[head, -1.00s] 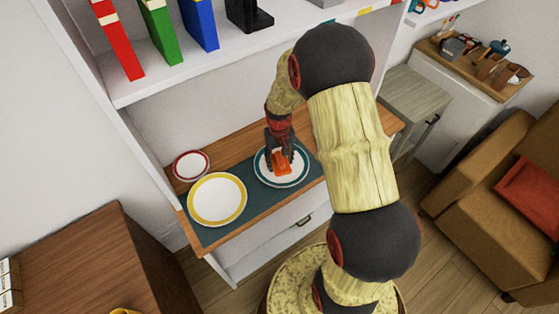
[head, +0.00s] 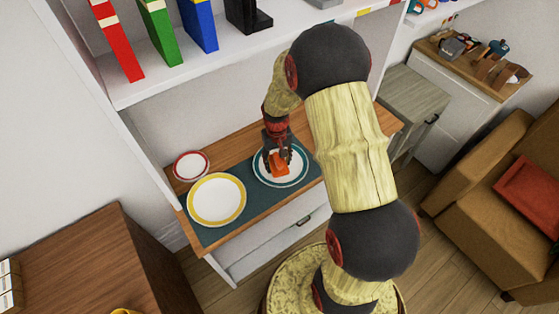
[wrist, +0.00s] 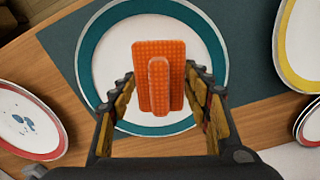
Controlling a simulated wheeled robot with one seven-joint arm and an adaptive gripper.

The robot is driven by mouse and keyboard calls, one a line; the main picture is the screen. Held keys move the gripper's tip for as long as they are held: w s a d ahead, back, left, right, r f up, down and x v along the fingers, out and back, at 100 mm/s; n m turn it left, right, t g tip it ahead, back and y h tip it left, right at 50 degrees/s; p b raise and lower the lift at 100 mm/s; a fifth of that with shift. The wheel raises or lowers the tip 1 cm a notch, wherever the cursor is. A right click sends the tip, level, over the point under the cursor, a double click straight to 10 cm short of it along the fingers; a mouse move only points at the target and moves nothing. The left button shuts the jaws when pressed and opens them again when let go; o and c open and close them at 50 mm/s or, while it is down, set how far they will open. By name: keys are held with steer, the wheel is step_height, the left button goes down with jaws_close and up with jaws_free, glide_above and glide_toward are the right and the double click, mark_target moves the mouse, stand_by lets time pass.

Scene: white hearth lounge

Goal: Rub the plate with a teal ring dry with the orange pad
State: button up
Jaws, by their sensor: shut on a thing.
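The plate with a teal ring (head: 291,183) lies on a dark mat; it fills the middle of the wrist view (wrist: 92,62). Its visible white face shows no clear drops or marks. The orange pad (head: 279,168) is over the plate's middle, and in the wrist view (wrist: 178,50) its raised grip stands between the fingers. My gripper (head: 278,155) is shut on the pad from above. I cannot tell whether the pad's underside touches the plate. The plate's part under the pad is hidden.
A yellow-ringed plate (head: 217,219) and a red-ringed plate (head: 190,153) lie left of it. In the wrist view, another red-ringed plate with blue marks (wrist: 28,138) lies on the wood. A white shelf (head: 250,62) with several coloured upright objects overhangs behind.

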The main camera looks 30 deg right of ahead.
steer(key=shift+r+p, duration=2.2)
steer(key=shift+r, duration=0.75)
steer(key=shift+r+p, duration=1.15)
steer(key=shift+r, duration=0.45)
steer(key=shift+f, duration=0.1)
